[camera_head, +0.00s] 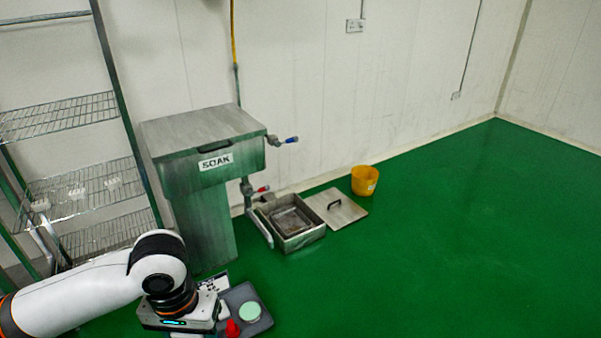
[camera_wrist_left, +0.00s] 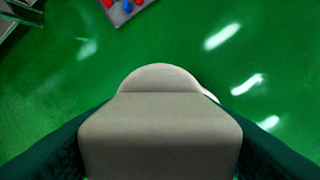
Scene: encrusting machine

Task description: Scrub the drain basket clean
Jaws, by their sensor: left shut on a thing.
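The drain basket (camera_head: 292,220) appears as a square metal insert, brownish and dirty-looking inside, in the open steel drain box (camera_head: 313,236) on the floor. My left gripper (camera_wrist_left: 160,125) is shut on a beige, block-like thing with a rounded far end (camera_wrist_left: 160,78), seen close up in the left wrist view; I cannot tell whether it is a brush. In the head view my left wrist is at the bottom, well short of the drain box, and its fingertips are hidden. My right gripper is in neither view.
A grey tray (camera_head: 262,327) with a green-topped round container (camera_head: 250,312) and a red item (camera_head: 233,328) is beside my left wrist. The SOAK tank (camera_head: 205,185), wire rack (camera_head: 75,185), drain lid (camera_head: 340,215) and yellow bucket (camera_head: 364,181) stand around. Green floor at right is clear.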

